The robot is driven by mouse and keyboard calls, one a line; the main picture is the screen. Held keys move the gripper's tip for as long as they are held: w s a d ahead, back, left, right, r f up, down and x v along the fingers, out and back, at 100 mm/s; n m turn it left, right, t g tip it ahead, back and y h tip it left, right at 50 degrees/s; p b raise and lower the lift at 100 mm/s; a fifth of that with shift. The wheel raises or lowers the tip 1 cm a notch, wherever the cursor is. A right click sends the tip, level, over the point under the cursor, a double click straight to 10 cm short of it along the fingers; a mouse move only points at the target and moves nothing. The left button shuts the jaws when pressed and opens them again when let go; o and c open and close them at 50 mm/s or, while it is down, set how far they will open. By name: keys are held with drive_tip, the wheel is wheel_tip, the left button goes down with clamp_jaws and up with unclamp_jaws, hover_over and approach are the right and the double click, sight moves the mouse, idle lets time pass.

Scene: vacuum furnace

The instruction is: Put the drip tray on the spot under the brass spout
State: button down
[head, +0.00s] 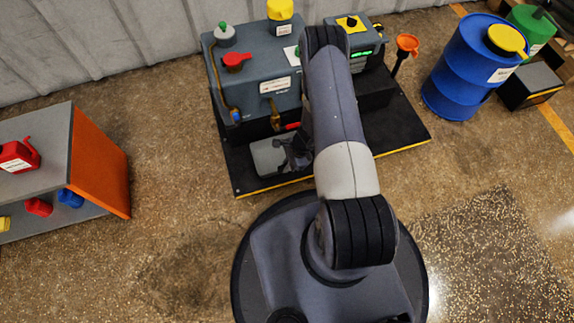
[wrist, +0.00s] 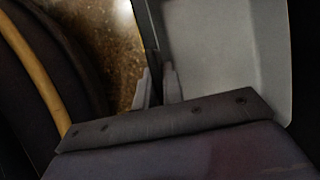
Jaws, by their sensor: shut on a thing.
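The drip tray (head: 268,157) is a shallow light-grey tray low at the front of the machine, over its black base plate. My gripper (head: 292,153) is shut on its right edge in the head view. In the wrist view the fingers (wrist: 157,86) pinch the wall of the tray (wrist: 225,45). The brass spout (head: 275,114) comes down from the machine's front, just behind and above the tray. The spot under it is hidden, and I cannot tell whether the tray touches the base plate.
The grey machine (head: 250,70) stands against the wall; my arm covers part of it. A blue drum (head: 460,75) and an orange funnel (head: 407,45) are to the right. A shelf with an orange side (head: 98,165) stands left. Floor between shelf and machine is clear.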

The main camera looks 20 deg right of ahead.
drive_tip(key=c, duration=1.5)
unclamp_jaws()
drive_tip(key=shift+f, duration=0.1)
drive_tip(key=p+v, duration=0.4)
drive_tip(key=v, duration=0.8)
drive_tip(key=shift+p, duration=0.3)
